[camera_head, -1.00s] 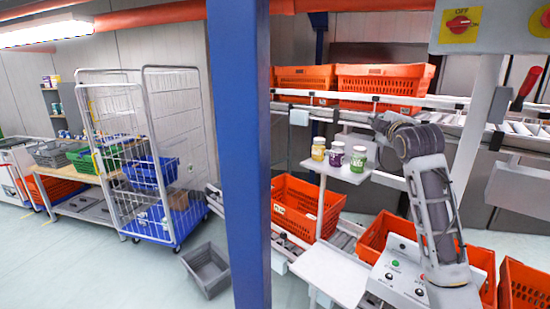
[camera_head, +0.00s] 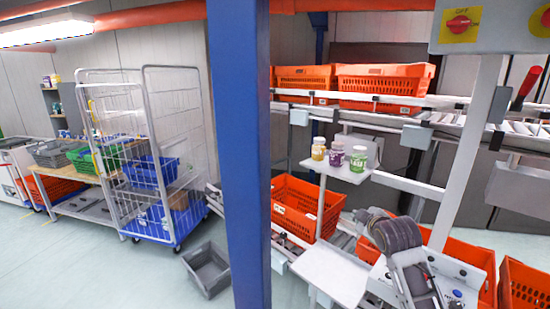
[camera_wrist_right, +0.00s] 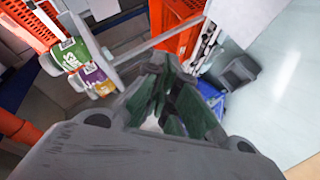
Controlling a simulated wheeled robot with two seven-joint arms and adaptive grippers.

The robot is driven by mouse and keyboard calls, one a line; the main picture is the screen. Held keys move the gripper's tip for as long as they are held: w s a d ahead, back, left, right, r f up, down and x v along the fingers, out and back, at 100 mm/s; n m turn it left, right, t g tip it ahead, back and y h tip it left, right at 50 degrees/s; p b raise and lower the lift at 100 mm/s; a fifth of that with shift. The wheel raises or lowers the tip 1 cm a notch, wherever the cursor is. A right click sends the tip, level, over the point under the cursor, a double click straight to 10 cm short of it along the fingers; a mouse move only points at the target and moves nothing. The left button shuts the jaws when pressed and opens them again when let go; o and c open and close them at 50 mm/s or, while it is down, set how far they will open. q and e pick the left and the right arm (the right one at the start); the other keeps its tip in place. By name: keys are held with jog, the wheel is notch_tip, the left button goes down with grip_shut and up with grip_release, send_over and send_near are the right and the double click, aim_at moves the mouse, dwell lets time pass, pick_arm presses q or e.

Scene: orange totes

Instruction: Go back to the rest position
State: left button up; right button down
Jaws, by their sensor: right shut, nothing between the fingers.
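My right arm shows low at the right of the head view, bent in front of the control box and an orange tote. My right gripper (camera_wrist_right: 172,94) shows in the right wrist view with its dark fingers shut and nothing between them. In the head view the arm hides most of it. My left gripper is in neither view. Three jars, yellow (camera_head: 318,148), purple (camera_head: 337,154) and green (camera_head: 358,158), stand upright on a small white shelf (camera_head: 340,172). They also show at the upper left of the wrist view, apart from the gripper.
Orange totes sit on the upper rack (camera_head: 385,80) and below it, one (camera_head: 305,208) left of my arm. A control box (camera_head: 455,280) lies beside the arm. A blue post (camera_head: 240,150) stands at centre. A wire cart (camera_head: 150,150) and a grey bin (camera_head: 208,268) stand left.

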jog(key=s+a+f+m+g, duration=0.3)
jog(key=s+f+m+g, duration=0.1)
jog(key=s+f, duration=1.1)
jog(key=s+a+f+m+g, duration=0.1)
jog(key=s+f+m+g, duration=0.15)
jog(key=s+f, duration=0.55)
jog(key=s+f+m+g, duration=0.2)
jog(key=s+f+g, duration=0.15)
jog(key=s, duration=0.75)
jog(key=s+f, duration=0.3)
jog(key=f, duration=3.2)
jog(key=s+d+f, duration=0.2)
jog(key=s+f, duration=0.7)
jog(key=s, duration=0.2)
jog(key=s+d+f+g+b, duration=0.1)
jog(key=s+d+f, duration=0.1)
jog(key=s+f, duration=0.8)
jog(key=shift+s+f+n+g, duration=0.15)
jog(key=shift+s+n+g, duration=0.15)
jog(key=shift+s+n, duration=0.25)
